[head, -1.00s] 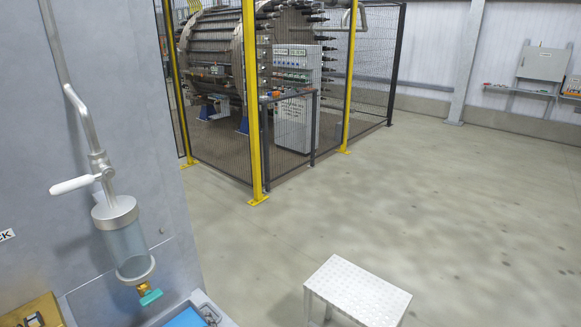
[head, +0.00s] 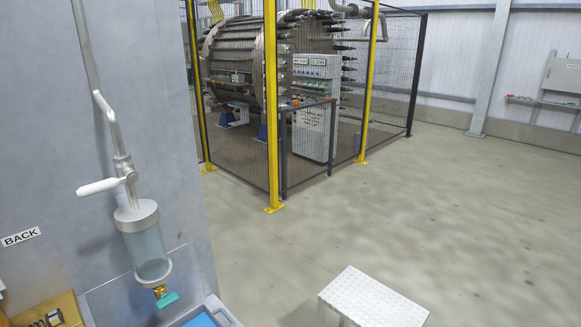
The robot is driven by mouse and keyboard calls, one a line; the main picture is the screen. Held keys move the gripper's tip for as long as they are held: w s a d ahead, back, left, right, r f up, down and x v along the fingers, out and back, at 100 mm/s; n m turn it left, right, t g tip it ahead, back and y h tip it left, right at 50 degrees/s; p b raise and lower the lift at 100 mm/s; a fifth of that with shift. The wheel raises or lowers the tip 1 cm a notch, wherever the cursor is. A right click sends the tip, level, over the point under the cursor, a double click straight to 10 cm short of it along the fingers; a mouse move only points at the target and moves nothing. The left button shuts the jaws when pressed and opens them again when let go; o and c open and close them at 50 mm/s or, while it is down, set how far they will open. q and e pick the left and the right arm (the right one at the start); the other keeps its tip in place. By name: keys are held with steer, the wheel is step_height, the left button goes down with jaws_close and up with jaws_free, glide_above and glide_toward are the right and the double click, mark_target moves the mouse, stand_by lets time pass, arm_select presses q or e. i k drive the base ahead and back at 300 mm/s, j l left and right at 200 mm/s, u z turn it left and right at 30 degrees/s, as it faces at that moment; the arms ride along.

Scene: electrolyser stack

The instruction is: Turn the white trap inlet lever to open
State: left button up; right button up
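The white trap inlet lever (head: 101,187) is at the left of the head view. It sticks out to the left, close to level, from a valve on a metal pipe (head: 105,110). Just below the valve hangs the trap, a clear cylinder (head: 148,252) with a metal cap (head: 136,213). A small brass drain valve with a green handle (head: 167,299) is at the trap's bottom. Neither of my grippers shows in the head view, and nothing touches the lever.
A grey panel with a BACK label (head: 20,237) stands behind the trap. A blue-lined tray (head: 202,319) and a brass-coloured block (head: 45,312) are below. A metal step (head: 372,299) stands on open floor. A yellow-posted mesh fence (head: 272,110) encloses the stack.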

mark_target(131, 176)
steer(key=u, duration=1.25)
